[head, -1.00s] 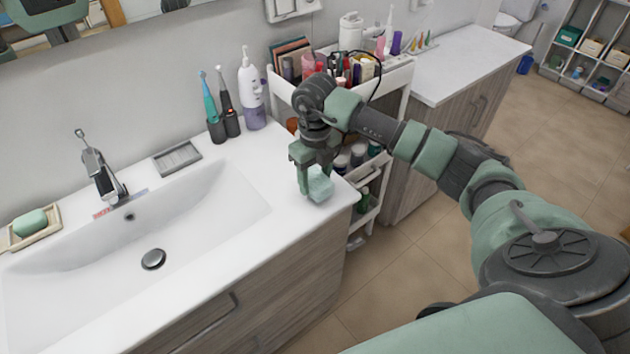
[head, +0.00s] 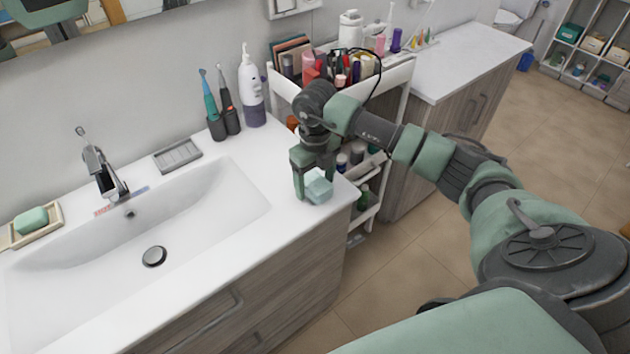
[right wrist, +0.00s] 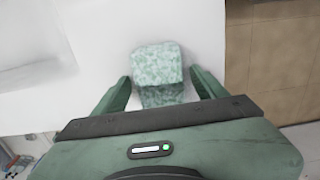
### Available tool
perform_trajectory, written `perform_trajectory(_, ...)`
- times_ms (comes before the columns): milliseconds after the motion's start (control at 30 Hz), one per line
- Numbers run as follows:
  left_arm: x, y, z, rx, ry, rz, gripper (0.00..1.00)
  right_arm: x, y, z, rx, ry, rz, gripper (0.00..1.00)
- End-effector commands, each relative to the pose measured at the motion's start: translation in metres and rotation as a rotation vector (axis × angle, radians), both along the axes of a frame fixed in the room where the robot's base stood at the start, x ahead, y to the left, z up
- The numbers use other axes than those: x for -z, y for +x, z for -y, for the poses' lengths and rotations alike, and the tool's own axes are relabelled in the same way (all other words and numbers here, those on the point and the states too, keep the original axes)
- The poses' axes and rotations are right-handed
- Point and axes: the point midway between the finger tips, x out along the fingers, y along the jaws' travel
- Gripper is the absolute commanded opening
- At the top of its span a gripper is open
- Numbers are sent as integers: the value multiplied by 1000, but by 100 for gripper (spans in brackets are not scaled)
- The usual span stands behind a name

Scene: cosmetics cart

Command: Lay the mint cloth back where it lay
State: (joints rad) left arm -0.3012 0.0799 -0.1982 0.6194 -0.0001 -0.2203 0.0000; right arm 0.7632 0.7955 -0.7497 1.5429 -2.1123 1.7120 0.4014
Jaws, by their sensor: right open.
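The mint cloth (head: 318,188) is a small folded, speckled block on the white counter near its front right corner. It also shows in the right wrist view (right wrist: 158,66), between my fingers with a gap on each side. My right gripper (head: 313,178) is open around the cloth and low over the counter. Its two green fingers also show in the right wrist view (right wrist: 163,88). My left gripper is out of view.
The sink basin (head: 215,205) lies left of the cloth. Toothbrushes (head: 222,110) and a white bottle (head: 252,90) stand at the back. A cart (head: 398,78) loaded with cosmetics stands just beyond the counter's right edge. The counter between basin and cloth is clear.

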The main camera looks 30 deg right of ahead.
Motion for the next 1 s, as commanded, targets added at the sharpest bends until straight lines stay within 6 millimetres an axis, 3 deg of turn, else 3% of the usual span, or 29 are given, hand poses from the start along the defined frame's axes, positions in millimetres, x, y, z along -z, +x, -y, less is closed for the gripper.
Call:
perform_trajectory(167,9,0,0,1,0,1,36,-23,2,0,0,-1,6,72)
perform_trajectory(400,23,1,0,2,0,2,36,-76,1,0,-2,1,7,72)
perform_trajectory(600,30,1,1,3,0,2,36,-109,1,0,0,0,4,72)
perform_trajectory(1000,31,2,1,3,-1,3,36,-121,0,0,0,0,0,72)
